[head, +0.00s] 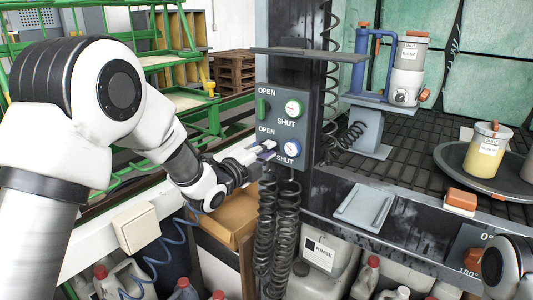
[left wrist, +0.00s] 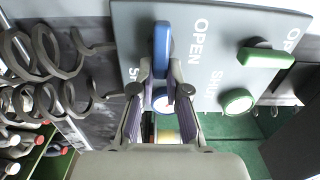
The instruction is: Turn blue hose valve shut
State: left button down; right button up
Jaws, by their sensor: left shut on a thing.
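The grey valve panel (head: 276,126) has two valves, each with OPEN and SHUT lettering. In the left wrist view the blue valve handle (left wrist: 162,45) lies across the panel, about square to the green handle, and points toward the blue-rimmed dial by SHUT. My left gripper (left wrist: 162,78) has its fingers on either side of the handle's near end, shut on it. In the head view my left gripper (head: 264,156) is at the lower valve and hides most of the blue handle. The blue-rimmed dial (head: 292,147) shows beside it. My right gripper is out of view.
The green handle (head: 262,109) stands upright above, beside its green-rimmed dial (head: 292,107). Coiled black hoses (head: 286,235) hang under the panel. A shelf (head: 305,52) juts out above it. A cardboard box (head: 228,215) sits below my left forearm.

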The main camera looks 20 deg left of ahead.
pick_arm(q)
jog(key=shift+f, duration=0.1)
jog(key=c, duration=1.2)
grip_release()
jog(key=shift+o, duration=0.2)
jog(key=v, duration=1.2)
